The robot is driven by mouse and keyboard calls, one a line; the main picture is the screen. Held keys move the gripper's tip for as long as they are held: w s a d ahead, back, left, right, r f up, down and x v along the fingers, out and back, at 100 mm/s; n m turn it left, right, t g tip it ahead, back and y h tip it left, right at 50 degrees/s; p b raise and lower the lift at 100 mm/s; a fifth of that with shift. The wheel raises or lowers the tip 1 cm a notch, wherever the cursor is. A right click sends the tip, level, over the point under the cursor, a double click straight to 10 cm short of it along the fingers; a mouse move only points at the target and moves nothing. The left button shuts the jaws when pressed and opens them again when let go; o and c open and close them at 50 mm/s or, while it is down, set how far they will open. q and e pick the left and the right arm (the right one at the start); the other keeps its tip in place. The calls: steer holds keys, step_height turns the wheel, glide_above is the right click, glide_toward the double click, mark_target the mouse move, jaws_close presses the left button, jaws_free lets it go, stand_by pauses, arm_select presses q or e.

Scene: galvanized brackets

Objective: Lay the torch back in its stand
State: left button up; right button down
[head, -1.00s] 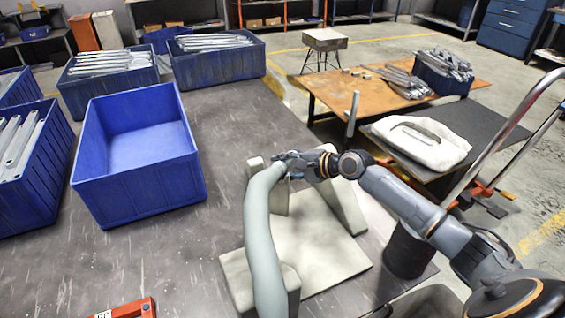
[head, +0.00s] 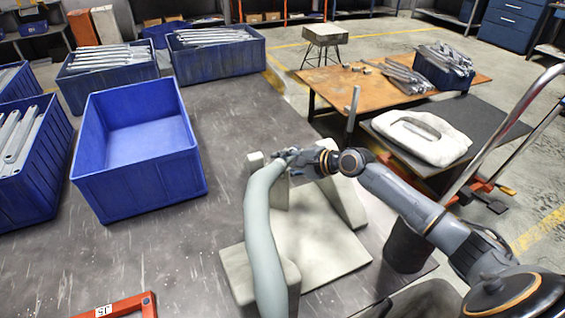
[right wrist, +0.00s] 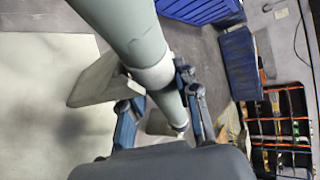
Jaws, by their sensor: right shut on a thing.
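The torch is a thick, pale grey-green curved tube (head: 258,225) running from the stand's far end toward the front edge of the head view. The beige stand (head: 325,250) has a flat base and upright blocks at front and back. The tube passes over or between the left-hand blocks; I cannot tell whether it rests on them. My right gripper (head: 291,160) is shut on the tube's far end. In the right wrist view, its fingers (right wrist: 160,110) are either side of the tube (right wrist: 125,35), near a paler collar (right wrist: 154,73). My left gripper is not in view.
An empty blue bin (head: 140,185) stands left of the stand on the dark table (head: 150,265). Other blue bins hold metal brackets. A red-framed object (head: 120,307) lies at the front left. A white pad (head: 440,150) lies beyond my right arm. Table between bin and stand is clear.

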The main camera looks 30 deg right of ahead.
steer(key=c, duration=0.9)
jaws_free()
steer(key=shift+f, duration=0.1)
steer(key=shift+s+f, duration=0.1)
steer(key=shift+f, duration=0.05)
steer(key=v, duration=1.2)
steer(key=shift+d, duration=0.1)
